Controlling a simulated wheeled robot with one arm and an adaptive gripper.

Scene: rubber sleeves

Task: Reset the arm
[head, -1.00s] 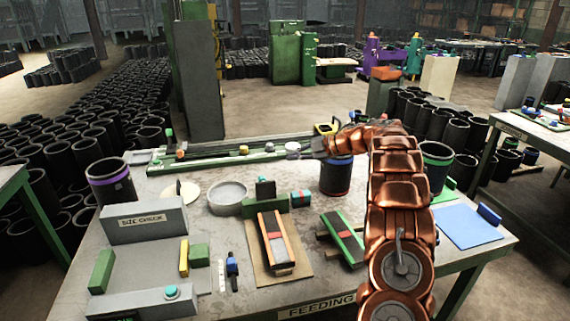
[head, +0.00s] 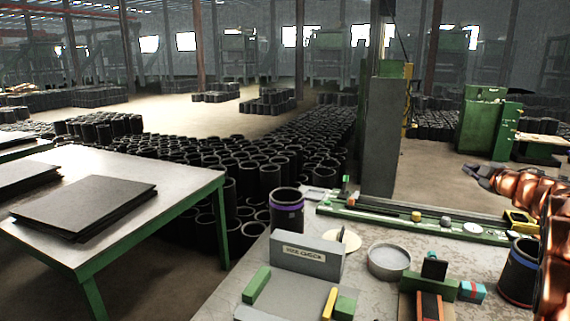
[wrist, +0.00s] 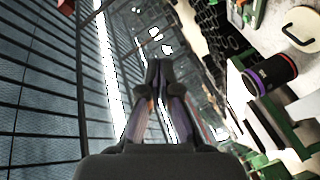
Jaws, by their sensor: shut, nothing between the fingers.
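My copper-coloured arm comes in at the right edge of the head view. My gripper (head: 470,170) is at its left end, raised above the far right part of the workbench (head: 375,285) and clear of the things on it. In the wrist view my gripper (wrist: 158,66) has its dark fingertips together, with nothing between them. Part of the arm is cut off by the right edge of the head view.
A black sleeve with a purple band (head: 286,210) stands at the bench's far left corner; one with a blue band (head: 518,272) stands below my arm. A green rail (head: 390,215) runs along the back. A grey post (head: 381,135) rises behind.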

